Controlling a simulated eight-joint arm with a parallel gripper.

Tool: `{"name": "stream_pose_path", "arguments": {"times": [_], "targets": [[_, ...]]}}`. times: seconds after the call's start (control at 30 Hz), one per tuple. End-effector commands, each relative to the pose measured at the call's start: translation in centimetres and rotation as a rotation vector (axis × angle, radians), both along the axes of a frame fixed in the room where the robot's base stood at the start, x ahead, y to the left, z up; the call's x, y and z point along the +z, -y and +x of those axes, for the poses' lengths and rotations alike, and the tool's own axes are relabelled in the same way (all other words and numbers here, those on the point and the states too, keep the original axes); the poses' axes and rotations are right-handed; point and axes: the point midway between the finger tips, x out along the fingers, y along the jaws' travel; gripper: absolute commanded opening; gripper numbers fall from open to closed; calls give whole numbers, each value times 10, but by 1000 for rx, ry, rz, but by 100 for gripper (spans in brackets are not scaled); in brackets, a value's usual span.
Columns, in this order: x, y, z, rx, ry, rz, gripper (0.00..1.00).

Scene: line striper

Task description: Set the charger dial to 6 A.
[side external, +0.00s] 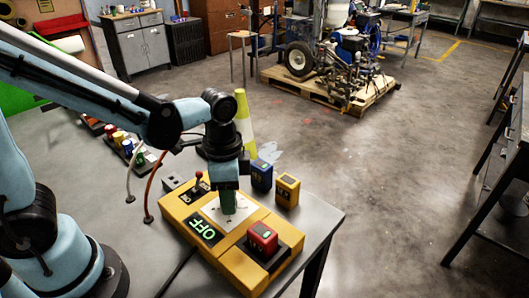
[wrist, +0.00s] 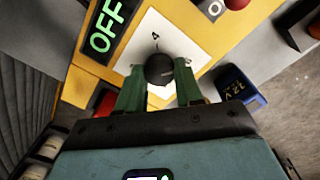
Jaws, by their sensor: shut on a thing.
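The charger (side external: 228,262) is a yellow box on the grey table. Its dial (wrist: 160,68) is a dark round knob on a white plate (wrist: 187,32). A "4" and a tick mark show just above the knob in the wrist view; the other numbers are hidden or unreadable, and I cannot tell where the knob points. My gripper (wrist: 160,80) has its green fingers on both sides of the knob, shut on it. In the side view my gripper (side external: 228,205) points down onto the plate and hides the knob. The charger display (side external: 207,231) reads OFF in green.
A red battery (side external: 262,237) sits in the charger's bay. A red-knobbed lever (side external: 198,180) stands at its back left. A blue battery (side external: 261,176) and a yellow battery (side external: 287,190) stand behind it, near a yellow-white cone (side external: 244,125). Cables lie to the left.

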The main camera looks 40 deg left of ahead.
Motion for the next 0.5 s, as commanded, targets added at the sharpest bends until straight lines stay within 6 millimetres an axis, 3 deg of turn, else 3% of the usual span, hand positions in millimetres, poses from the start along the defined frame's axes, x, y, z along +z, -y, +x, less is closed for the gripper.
{"name": "stream_pose_path", "arguments": {"times": [0.5], "targets": [[-1, 0, -1, -202, -1, 1, 5]]}}
